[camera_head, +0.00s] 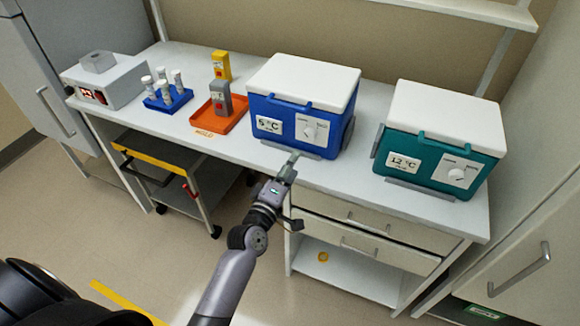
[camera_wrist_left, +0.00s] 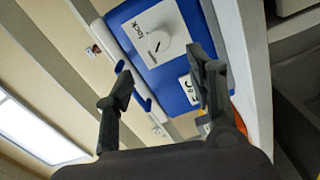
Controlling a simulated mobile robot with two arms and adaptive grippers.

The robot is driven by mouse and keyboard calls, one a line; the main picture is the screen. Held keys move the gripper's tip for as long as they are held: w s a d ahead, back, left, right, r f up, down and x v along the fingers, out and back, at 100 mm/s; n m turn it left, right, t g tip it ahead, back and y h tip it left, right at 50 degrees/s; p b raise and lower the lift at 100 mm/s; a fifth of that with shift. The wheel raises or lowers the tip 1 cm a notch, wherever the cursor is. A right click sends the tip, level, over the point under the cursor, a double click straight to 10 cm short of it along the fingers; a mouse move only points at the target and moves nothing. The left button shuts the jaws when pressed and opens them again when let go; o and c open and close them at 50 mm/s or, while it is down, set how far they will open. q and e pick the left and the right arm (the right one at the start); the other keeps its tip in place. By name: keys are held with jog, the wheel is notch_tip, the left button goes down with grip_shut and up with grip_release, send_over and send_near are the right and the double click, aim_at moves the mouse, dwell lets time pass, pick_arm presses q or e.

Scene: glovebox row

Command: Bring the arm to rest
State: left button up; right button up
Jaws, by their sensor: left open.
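My left arm reaches up from the bottom of the head view. Its left gripper (camera_head: 290,163) is in front of the lower front of the blue cooler box (camera_head: 323,130), which has a white lid, a "5 °C" label and a dial. In the left wrist view the left gripper (camera_wrist_left: 160,88) has its fingers spread apart with nothing between them. The blue box (camera_wrist_left: 170,75) with its white dial shows beyond them. I cannot tell whether a finger touches the box or the bench. My right gripper is not in view.
A cart (camera_head: 165,180) stands underneath. Floor is open in front.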

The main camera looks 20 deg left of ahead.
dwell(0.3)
pick_arm(q)
jog(key=s+d+f+m+g, duration=0.1)
jog(key=s+f+m+g, duration=0.3)
jog(key=f, duration=0.8)
jog(key=s+d+f+m+g+h, duration=0.1)
jog(key=s+f+m+g, duration=0.1)
jog(key=s+f, duration=0.75)
jog(key=s+d+f+m+g, duration=0.1)
jog(key=s+f+m+g, duration=0.2)
jog(key=f, duration=1.1)
jog(key=s+a+f+m+g, duration=0.2)
jog(key=s+f, duration=0.3)
jog(key=s, duration=0.5)
jog(key=s+a+f+m+g+y, duration=0.1)
jog(key=s+a+f+m+g, duration=0.1)
jog(key=s+f, duration=0.4)
jog(key=s+a+f+m+g, duration=0.2)
jog(key=s+f+m+g, duration=0.2)
jog(key=s, duration=1.2)
jog(key=shift+s+f+y, duration=0.15)
jog(key=shift+f+y, duration=0.15)
jog(key=shift+f, duration=0.5)
jog(key=shift+c, duration=0.5)
